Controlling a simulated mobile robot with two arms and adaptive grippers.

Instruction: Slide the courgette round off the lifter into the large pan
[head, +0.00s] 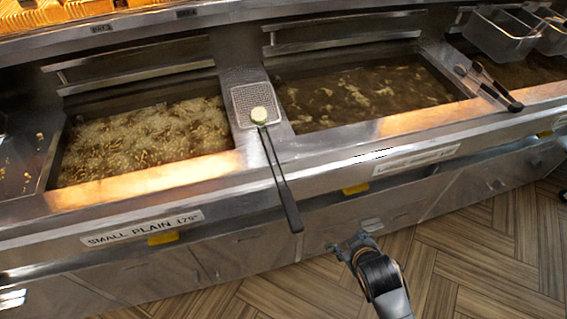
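The lifter (242,99) is a square wire-mesh skimmer with a long dark handle. Its mesh lies on the steel divider between two oil pans, and the handle hangs forward over the front edge. The pale green courgette round (259,115) lies on the mesh, near the handle end. The large pan (455,83), right of the divider, holds dark oil with pale foam patches. My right gripper (352,237) is in front of the range, right of the handle's end and apart from it. Its fingers look spread and empty. My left gripper is not in view.
The small pan (52,160) at left bubbles with many small pieces. Dark tongs (490,85) lie across the divider right of the large pan. The wooden floor (470,255) before the range is clear.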

